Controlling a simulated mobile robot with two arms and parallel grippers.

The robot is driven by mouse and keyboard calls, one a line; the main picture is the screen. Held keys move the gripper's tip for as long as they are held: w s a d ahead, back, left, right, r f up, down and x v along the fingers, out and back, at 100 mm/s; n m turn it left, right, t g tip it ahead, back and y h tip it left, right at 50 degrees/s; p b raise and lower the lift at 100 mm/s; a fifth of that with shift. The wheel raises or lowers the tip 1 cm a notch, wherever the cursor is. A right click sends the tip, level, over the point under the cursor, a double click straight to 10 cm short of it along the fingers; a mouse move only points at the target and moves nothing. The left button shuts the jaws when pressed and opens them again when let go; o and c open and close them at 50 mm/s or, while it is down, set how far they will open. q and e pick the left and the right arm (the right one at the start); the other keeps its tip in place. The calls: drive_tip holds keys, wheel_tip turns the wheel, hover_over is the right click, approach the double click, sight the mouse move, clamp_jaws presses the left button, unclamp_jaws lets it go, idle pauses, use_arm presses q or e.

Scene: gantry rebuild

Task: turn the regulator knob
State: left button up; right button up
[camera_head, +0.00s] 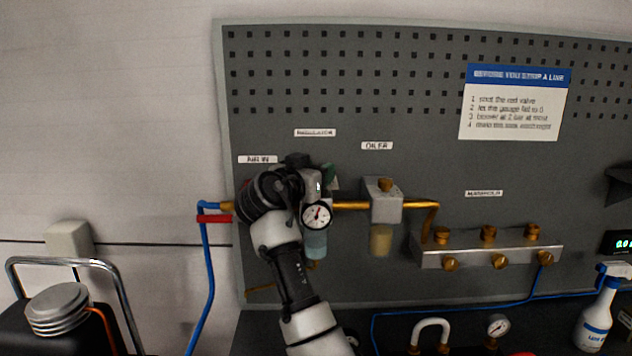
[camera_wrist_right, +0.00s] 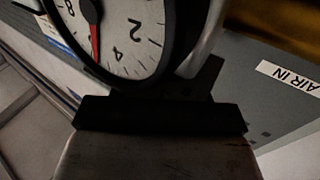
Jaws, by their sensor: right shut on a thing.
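The regulator (camera_head: 312,186) is mounted on the grey panel below its label. A round white gauge (camera_head: 317,215) with a red needle is on its front, and a clear bowl (camera_head: 315,245) hangs below. The gauge fills the upper left of the right wrist view (camera_wrist_right: 125,35). My right arm reaches up from the bottom, and my right gripper (camera_head: 298,165) is at the top of the regulator, shut on the knob. My wrist and the dark jaws hide most of the knob, so its angle cannot be told. My left gripper is not in view.
An oiler (camera_head: 382,200) stands right of the regulator on a brass pipe, with a manifold (camera_head: 488,250) farther right. A blue hose (camera_head: 207,290) and red valve handle (camera_head: 214,219) are at left. A spray bottle (camera_head: 597,322) stands on the bench at lower right.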

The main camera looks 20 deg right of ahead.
idle(0.6)
drive_tip(key=o, duration=0.9)
